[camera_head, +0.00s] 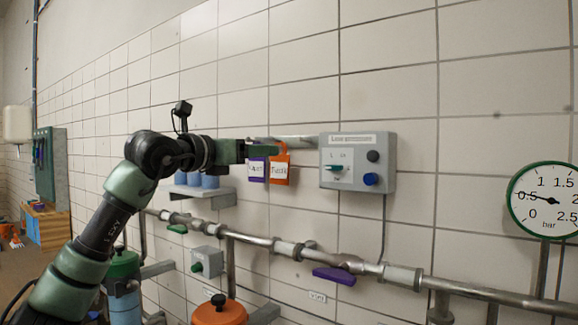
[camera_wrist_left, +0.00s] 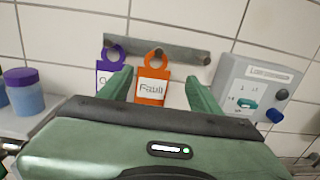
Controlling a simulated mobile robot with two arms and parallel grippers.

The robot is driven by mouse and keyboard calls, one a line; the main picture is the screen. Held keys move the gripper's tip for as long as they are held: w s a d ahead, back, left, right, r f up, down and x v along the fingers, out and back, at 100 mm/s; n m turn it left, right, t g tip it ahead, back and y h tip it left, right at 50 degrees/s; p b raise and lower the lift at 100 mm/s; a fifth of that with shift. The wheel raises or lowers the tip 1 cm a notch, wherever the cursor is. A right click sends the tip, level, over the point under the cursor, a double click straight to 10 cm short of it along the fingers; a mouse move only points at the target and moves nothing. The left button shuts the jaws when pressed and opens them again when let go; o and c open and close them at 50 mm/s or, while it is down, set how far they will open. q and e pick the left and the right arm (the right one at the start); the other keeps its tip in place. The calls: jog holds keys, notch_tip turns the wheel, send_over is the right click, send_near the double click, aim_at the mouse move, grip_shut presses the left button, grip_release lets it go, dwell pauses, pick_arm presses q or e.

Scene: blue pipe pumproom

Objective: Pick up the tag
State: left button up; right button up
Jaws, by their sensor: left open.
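An orange tag (camera_wrist_left: 152,86) with a white label and a ring-shaped top hangs on a grey wall rail (camera_wrist_left: 185,52). A purple tag (camera_wrist_left: 106,72) with a white label hangs to its left. The orange tag (camera_head: 280,179) and the purple tag (camera_head: 257,175) also show in the head view, partly hidden by my left gripper. My left gripper (camera_head: 264,148) is open and empty. In the wrist view its fingers (camera_wrist_left: 160,88) stand on either side of the orange tag, with the left finger partly over the purple tag; contact cannot be told. My right gripper is in neither view.
A grey control box (camera_head: 357,162) with knobs is on the wall just right of the tags. A shelf (camera_head: 205,193) with blue jars (camera_head: 209,181) is to the left. Pipes (camera_head: 258,240) with a purple valve handle (camera_head: 334,275) run below.

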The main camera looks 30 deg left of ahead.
aim_at(280, 161)
pick_arm(q)
jog(key=w+y+p, duration=0.1)
jog(key=w+p, duration=0.3)
jog(key=w, duration=0.3)
jog(key=shift+w+r, duration=0.15)
jog(key=shift+d, duration=0.1)
grip_shut()
jog(key=shift+r, duration=0.15)
